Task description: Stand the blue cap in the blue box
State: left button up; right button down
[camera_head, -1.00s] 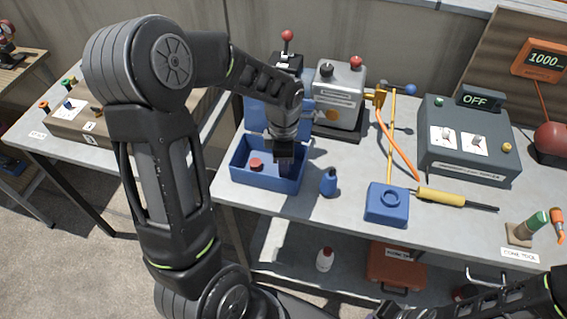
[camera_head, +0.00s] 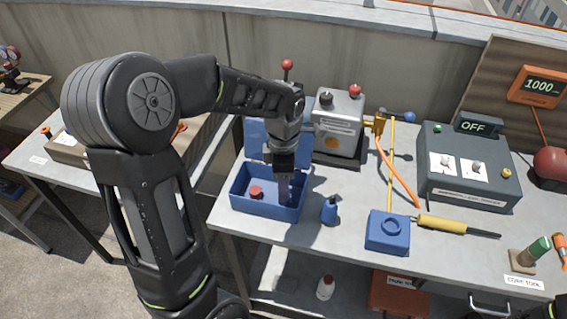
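The blue box (camera_head: 262,207) stands open at the table's left front, its lid (camera_head: 257,140) raised at the back. A red cap (camera_head: 256,192) is inside, on the left. My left gripper (camera_head: 284,188) points down into the box's right part. A purplish-blue piece shows at its fingertips; I cannot tell whether this is the blue cap or part of the fingers, nor whether the fingers are closed. A small blue piece with a dark tip (camera_head: 330,211) stands on the table just right of the box. My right gripper is not in view.
A blue block with a round ring (camera_head: 387,232) and a yellow-handled tool (camera_head: 442,223) lie to the right. A grey control box (camera_head: 467,170) is farther right. The table front between box and block is mostly clear.

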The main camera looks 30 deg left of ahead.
pick_arm(q)
notch_tip(320, 180, up, 8)
jog(key=shift+f, duration=0.2)
dwell(0.6)
